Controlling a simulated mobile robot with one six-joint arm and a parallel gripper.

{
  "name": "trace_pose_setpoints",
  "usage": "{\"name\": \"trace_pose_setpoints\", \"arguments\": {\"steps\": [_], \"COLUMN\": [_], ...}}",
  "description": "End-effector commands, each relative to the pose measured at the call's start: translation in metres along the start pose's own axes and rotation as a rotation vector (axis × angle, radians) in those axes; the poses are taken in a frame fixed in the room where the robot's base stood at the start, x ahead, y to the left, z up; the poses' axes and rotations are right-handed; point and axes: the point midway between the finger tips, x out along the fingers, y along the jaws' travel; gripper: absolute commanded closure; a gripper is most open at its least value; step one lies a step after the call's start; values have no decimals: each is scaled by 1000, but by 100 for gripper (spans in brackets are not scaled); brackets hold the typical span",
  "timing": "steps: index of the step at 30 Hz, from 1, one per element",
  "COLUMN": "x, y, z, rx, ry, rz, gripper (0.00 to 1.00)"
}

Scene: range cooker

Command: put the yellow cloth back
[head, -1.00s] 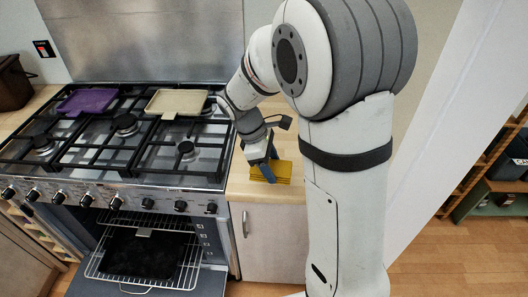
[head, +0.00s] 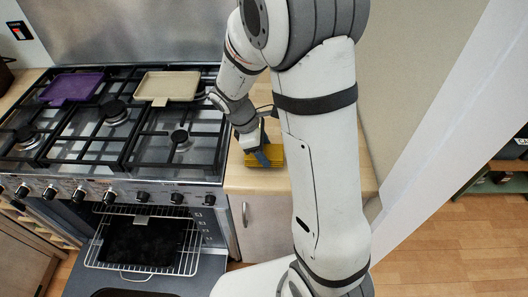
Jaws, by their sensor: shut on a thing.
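The yellow cloth (head: 274,158) is a folded stack on the wooden worktop, just right of the cooker. My gripper (head: 261,157) points down at the cloth and is shut on it. Its fingers cover part of the cloth's left side. I cannot tell whether the cloth is lifted clear of the worktop.
The range cooker (head: 180,183) stands to the left, with a purple tray (head: 72,88) and a cream tray (head: 168,86) on its grates. Its oven door is open and a wire rack (head: 188,247) sticks out. The worktop (head: 240,180) shows bare wood around the cloth.

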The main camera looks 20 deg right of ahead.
Motion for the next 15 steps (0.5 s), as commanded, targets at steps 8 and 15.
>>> {"name": "trace_pose_setpoints", "arguments": {"steps": [8,15], "x": [17,20], "y": [0,0], "z": [-6,-6], "rx": [2,3], "ry": [0,0], "rz": [-1,-2], "gripper": [61,40]}}
